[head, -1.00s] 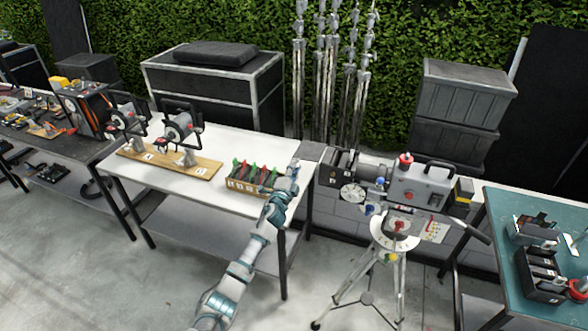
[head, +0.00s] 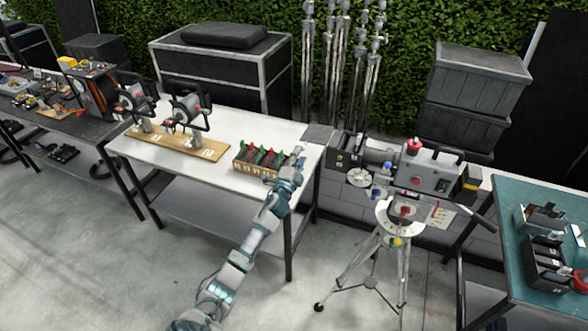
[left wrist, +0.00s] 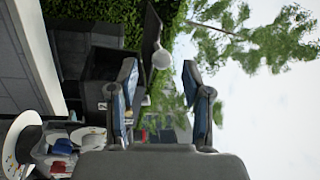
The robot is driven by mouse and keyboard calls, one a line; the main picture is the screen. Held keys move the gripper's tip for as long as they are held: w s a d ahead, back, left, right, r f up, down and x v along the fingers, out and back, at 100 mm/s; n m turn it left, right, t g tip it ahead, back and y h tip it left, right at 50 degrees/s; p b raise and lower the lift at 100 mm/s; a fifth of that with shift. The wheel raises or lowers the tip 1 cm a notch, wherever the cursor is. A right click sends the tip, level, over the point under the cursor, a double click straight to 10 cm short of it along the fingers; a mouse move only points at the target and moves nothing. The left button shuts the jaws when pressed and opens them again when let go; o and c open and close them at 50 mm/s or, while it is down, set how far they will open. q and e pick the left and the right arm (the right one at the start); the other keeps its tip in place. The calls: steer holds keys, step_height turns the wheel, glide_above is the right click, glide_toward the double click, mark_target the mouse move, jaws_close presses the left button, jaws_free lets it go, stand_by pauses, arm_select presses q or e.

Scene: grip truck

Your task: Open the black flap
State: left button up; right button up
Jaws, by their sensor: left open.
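A film camera (head: 425,172) stands on a tripod, with a black box (head: 346,148) at its front. A flat dark plate (head: 319,132) stands out left from that box and looks like the black flap. My left gripper (head: 298,153) is just below and left of this plate, by the white table's right edge. In the left wrist view my open left gripper (left wrist: 160,66) has its fingers apart. The dark plate (left wrist: 151,25) shows nearly edge-on above the fingertips there, beside the black box (left wrist: 102,64). A pale rounded thing (left wrist: 162,58) lies between the fingertips; contact cannot be told.
The white table (head: 225,118) bears a rack (head: 262,160) with red and green pieces and a wooden board (head: 175,143). A teal table (head: 515,205) stands at the right. The tripod (head: 370,270) spreads its legs on the floor.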

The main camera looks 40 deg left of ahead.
arm_select(q)
steer(key=v, duration=0.9)
steer(key=shift+f, duration=0.15)
